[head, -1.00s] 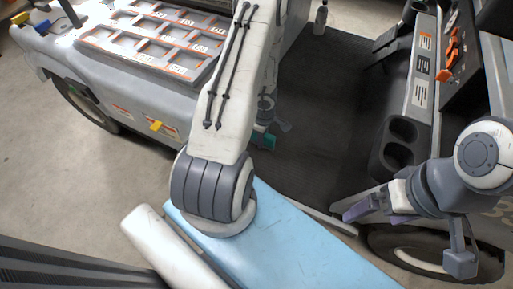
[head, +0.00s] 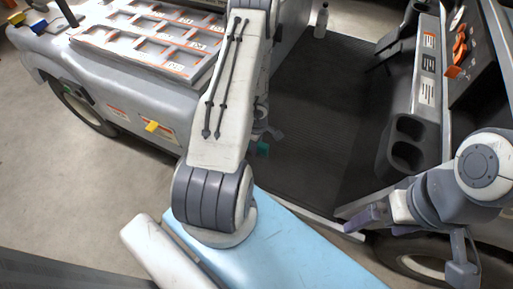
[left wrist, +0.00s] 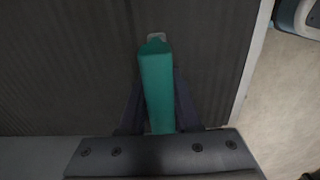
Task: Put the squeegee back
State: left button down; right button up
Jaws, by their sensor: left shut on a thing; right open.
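The squeegee shows as a teal bar (left wrist: 156,85) in the left wrist view, with a small pale tip at its far end. My left gripper (left wrist: 158,100) is shut on it, one dark finger on each side. In the head view only a small teal part (head: 262,148) shows beside my left arm, over the cart's dark floor; the arm hides most of the gripper. I cannot tell whether the squeegee touches the floor. My right gripper (head: 368,216) is open and empty at the right, near the cart's floor edge.
The cart's ribbed floor (head: 320,110) lies ahead, with a bottle (head: 321,20) at its far end. A cup holder console (head: 402,143) and a panel with orange switches (head: 460,48) stand at the right. A grey tray (head: 150,35) with orange-marked compartments is at the upper left.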

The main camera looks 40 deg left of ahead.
pick_arm(q)
jog(key=c, duration=0.6)
grip_release()
notch_tip(320, 180, up, 12)
jog(key=p, duration=1.2)
jog(key=shift+d, duration=0.1)
jog(key=shift+w, duration=0.1)
